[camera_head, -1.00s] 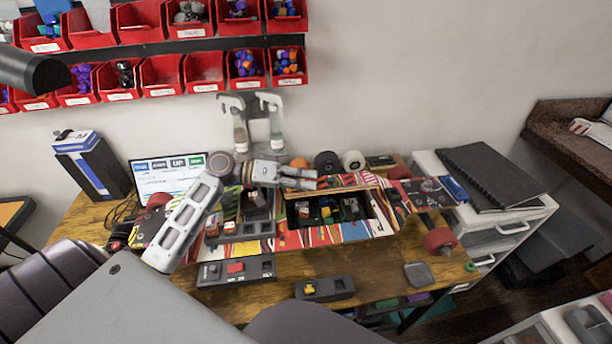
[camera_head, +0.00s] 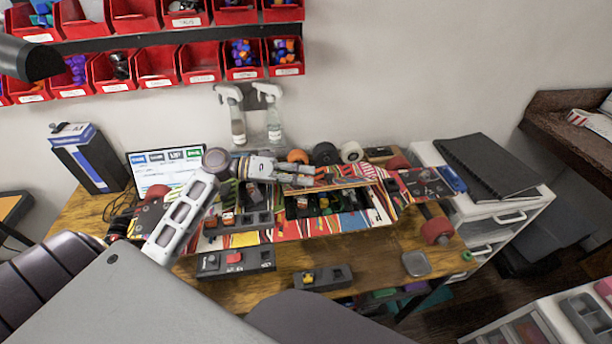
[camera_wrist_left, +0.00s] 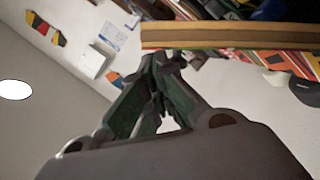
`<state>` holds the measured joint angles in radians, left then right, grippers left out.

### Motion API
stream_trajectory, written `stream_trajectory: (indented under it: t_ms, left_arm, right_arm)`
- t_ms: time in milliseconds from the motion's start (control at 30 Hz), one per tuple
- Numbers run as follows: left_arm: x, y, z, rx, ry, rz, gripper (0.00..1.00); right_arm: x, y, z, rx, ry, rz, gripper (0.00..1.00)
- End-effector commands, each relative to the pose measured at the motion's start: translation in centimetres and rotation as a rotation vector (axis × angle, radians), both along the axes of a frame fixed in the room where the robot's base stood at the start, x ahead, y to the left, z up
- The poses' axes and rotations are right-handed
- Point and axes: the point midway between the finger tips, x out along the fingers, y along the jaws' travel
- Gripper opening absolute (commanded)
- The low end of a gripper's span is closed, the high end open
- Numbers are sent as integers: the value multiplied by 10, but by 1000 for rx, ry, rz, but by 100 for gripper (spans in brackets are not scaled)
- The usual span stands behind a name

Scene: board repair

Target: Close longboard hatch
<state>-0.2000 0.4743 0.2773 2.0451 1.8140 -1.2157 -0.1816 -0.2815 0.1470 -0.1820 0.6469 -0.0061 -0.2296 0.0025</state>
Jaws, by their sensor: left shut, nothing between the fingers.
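The longboard (camera_head: 270,234) lies across the desk with bright striped graphics. Its hatch lid (camera_head: 350,183) stands tilted up at the back of an open compartment (camera_head: 322,211), in which several small parts show. My left gripper (camera_head: 318,176) is shut and empty at the upper edge of the lid, on its far side. In the left wrist view, the shut fingers (camera_wrist_left: 158,62) are just below the layered wooden edge of the lid (camera_wrist_left: 225,36); I cannot tell whether they touch it. My right gripper is not in view.
Behind the board are loose wheels (camera_head: 325,153), two spray bottles (camera_head: 236,118) and a screen (camera_head: 168,165). Dark trays (camera_head: 235,262) lie in front of it. A white drawer unit (camera_head: 508,205) stands at the right. Red bins (camera_head: 157,68) hang on the wall.

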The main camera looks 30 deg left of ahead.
Motion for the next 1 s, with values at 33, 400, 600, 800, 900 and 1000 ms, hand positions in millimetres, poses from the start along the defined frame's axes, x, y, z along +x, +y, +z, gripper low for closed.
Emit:
stream_trajectory:
  t_ms: [33, 400, 600, 800, 900, 1000]
  left_arm:
    - [-1, 3, 0, 1, 0, 1, 0]
    - [-19, 39, 6, 2, 1, 1, 0]
    - [-31, 63, 10, 1, 0, 2, 0]
    - [-41, 86, 13, 1, 1, 1, 0]
    - [-45, 95, 15, 0, 0, 1, 0]
    - [-48, 100, 15, 0, 0, -1, 0]
  right_arm:
    - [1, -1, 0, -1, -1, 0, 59]
    - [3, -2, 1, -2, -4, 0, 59]
    - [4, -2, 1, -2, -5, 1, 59]
    - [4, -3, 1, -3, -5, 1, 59]
    - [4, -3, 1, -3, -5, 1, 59]
    - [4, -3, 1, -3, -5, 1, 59]
